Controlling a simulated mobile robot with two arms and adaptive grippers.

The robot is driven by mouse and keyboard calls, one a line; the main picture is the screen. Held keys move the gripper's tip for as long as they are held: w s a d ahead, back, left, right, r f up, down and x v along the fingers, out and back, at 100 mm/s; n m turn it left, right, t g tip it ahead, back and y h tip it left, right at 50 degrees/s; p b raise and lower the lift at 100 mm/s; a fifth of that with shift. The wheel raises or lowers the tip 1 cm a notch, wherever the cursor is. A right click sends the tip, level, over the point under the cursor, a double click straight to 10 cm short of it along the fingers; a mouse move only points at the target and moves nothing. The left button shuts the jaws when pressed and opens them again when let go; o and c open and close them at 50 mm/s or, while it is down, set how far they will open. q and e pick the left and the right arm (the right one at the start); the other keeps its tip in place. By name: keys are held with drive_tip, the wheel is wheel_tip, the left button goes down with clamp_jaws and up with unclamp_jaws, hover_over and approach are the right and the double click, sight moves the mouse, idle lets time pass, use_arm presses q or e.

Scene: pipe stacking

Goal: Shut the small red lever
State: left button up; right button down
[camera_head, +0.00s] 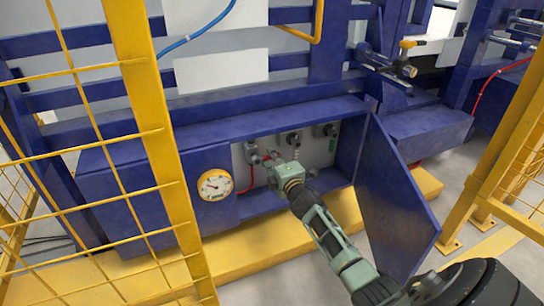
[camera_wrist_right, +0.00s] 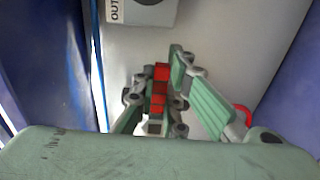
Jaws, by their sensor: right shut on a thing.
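The small red lever (camera_wrist_right: 160,88) shows in the right wrist view between the two green fingers of my right gripper (camera_wrist_right: 161,100). In the head view a small red part (camera_head: 266,157) shows at the fingertips, and most of it is hidden by the gripper. My right gripper (camera_head: 272,165) reaches into the open blue cabinet (camera_head: 215,158) and is shut on the red lever. The fingers cover part of the lever, so its exact angle is hard to tell. My left gripper is not in view.
A round gauge (camera_head: 215,185) sits on the cabinet front, left of the opening. The open blue door (camera_head: 395,200) stands right of my arm. Black knobs (camera_head: 294,139) sit on the inner panel. Yellow mesh fence (camera_head: 160,150) stands at left, and a red hose (camera_head: 249,182) hangs inside.

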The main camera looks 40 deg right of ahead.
drive_tip(key=shift+f, duration=0.15)
drive_tip(key=c, duration=1.8)
unclamp_jaws()
drive_tip(key=shift+s, duration=0.1)
drive_tip(key=v, duration=1.1)
drive_tip(key=shift+s+a, duration=0.2)
drive_tip(key=shift+s, duration=0.2)
